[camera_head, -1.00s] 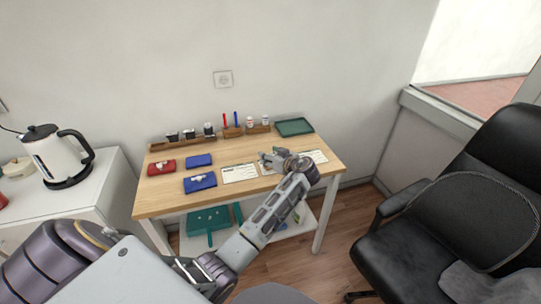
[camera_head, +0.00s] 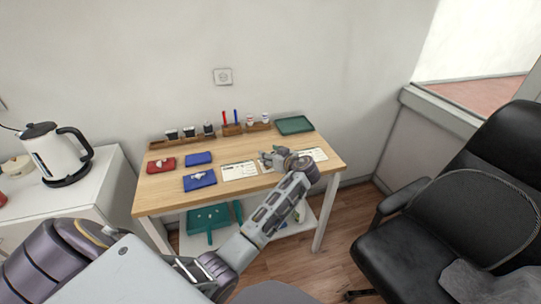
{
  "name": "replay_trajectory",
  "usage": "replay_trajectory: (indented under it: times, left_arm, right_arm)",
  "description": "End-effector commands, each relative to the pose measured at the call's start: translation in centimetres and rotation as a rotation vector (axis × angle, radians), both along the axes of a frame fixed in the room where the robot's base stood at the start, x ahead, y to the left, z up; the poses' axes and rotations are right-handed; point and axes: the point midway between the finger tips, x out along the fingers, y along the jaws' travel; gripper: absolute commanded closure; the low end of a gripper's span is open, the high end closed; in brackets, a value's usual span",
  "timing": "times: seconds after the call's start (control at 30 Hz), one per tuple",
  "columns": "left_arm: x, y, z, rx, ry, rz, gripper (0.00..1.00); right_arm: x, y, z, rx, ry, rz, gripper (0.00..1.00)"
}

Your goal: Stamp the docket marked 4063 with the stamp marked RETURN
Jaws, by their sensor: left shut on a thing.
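Several white dockets lie on the wooden table: a left one (camera_head: 239,171), one partly hidden under my gripper (camera_head: 265,167) and a right one (camera_head: 314,155). Their markings are too small to read. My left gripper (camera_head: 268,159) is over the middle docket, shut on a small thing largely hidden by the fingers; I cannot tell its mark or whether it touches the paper. Small black-and-white stamps (camera_head: 189,132) stand in a wooden rack at the back left; their labels are unreadable. My right gripper is not in view.
A red pad (camera_head: 161,165) and two blue pads (camera_head: 198,159) (camera_head: 200,181) lie on the table's left. Pens (camera_head: 236,117), small bottles (camera_head: 250,121) and a green tray (camera_head: 294,125) are at the back. A black chair (camera_head: 470,200) stands right; a kettle (camera_head: 56,155) stands left.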

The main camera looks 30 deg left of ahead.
Motion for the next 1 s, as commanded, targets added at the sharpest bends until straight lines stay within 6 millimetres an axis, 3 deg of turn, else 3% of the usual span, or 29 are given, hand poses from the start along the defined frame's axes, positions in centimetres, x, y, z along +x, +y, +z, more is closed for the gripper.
replay_trajectory:
  times: [1.0]
  left_arm:
    - [-0.01,0.0,-0.71,0.0,0.0,0.0,1.0]
  right_arm:
    - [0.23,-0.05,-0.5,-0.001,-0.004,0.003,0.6]
